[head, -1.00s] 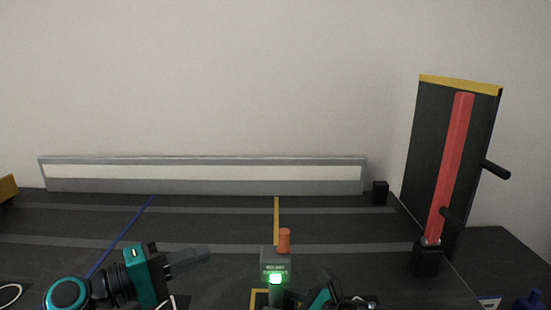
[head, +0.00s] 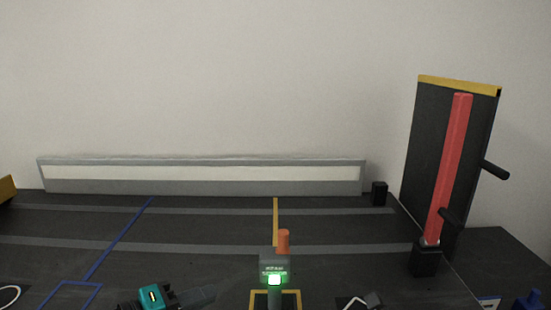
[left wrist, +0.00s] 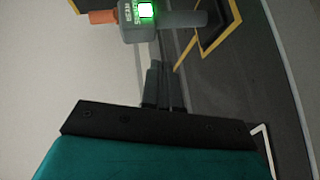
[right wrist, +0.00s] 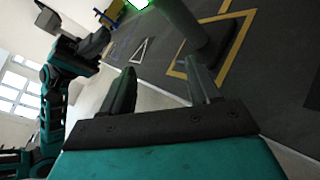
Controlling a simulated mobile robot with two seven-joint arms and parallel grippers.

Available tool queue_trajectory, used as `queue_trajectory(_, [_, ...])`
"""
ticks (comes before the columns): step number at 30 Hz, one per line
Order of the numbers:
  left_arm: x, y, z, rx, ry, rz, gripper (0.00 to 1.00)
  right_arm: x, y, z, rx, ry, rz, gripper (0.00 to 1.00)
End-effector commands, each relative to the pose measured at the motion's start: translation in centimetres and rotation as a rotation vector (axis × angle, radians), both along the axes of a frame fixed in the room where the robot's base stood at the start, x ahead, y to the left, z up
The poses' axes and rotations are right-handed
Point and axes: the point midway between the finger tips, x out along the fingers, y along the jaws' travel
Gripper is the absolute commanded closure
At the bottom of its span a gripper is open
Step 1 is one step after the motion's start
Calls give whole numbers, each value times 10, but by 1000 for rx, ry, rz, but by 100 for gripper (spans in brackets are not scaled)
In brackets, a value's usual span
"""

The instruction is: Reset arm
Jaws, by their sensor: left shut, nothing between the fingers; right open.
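My left gripper (head: 200,296) is low in the head view, left of a grey post with a box showing a green light (head: 274,279). Its fingers (left wrist: 158,86) are shut and empty in the left wrist view. My right gripper is out of the head view. In the right wrist view its fingers (right wrist: 160,85) are apart with nothing between them. The green-lit post (right wrist: 205,40) stands beyond them. My left arm shows at the left of that view.
An orange cylinder (head: 283,241) tops the post. A red bar (head: 449,165) stands upright in a black holder (head: 424,262) before a dark panel (head: 415,140) at right. A low grey-white barrier (head: 200,173) lines the table's back. The middle of the dark table (head: 190,228) is clear.

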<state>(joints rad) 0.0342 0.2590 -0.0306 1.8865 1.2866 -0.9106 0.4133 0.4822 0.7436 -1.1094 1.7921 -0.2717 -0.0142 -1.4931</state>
Motion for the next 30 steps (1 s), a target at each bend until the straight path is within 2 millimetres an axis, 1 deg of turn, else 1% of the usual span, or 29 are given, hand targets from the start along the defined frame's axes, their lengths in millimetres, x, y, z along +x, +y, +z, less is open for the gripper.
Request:
queue_trajectory(1, [-11, -3, -22, 82, -9, 17, 100, -11, 14, 0, 141, 140, -59, 38])
queue_trajectory(3, [-23, -4, -46, 201, -36, 38, 100, -19, 23, 3, 328, 332, -154, 38])
queue_trajectory(5, [-35, -5, -65, 304, -62, 50, 100, -26, 26, 3, 489, 497, -237, 38])
queue_trajectory(6, [-43, -5, -77, 373, -80, 55, 100, -29, 26, 2, 596, 606, -296, 38])
queue_trajectory(8, [-56, -5, -92, 474, -110, 57, 100, -35, 22, -1, 758, 766, -388, 38])
queue_trajectory(9, [-64, -5, -100, 540, -132, 58, 100, -39, 18, -4, 865, 869, -452, 38])
queue_trajectory(11, [-77, -4, -111, 638, -165, 55, 100, -46, 8, -11, 1026, 1018, -550, 38])
queue_trajectory(13, [-91, -3, -121, 746, -206, 46, 100, -55, -6, -21, 1207, 1173, -667, 38])
queue_trajectory(15, [-104, -3, -127, 842, -244, 35, 100, -65, -21, -33, 1375, 1302, -780, 38])
queue_trajectory(18, [-120, -2, -133, 960, -295, 17, 100, -83, -43, -50, 1593, 1445, -932, 38])
queue_trajectory(20, [-129, -2, -136, 1023, -323, 4, 100, -94, -56, -60, 1714, 1512, -1018, 38])
queue_trajectory(24, [-148, -1, -137, 1160, -389, -27, 100, -125, -86, -83, 1989, 1619, -1223, 38])
queue_trajectory(25, [-152, -1, -135, 1185, -402, -32, 100, -131, -92, -84, 2042, 1632, -1259, 38])
queue_trajectory(26, [-149, 1, -121, 1183, -399, -27, 100, -127, -91, -68, 2023, 1621, -1240, 38])
queue_trajectory(30, [-150, 7, -100, 1192, -390, -18, 100, -128, -95, -47, 2019, 1600, -1245, 38])
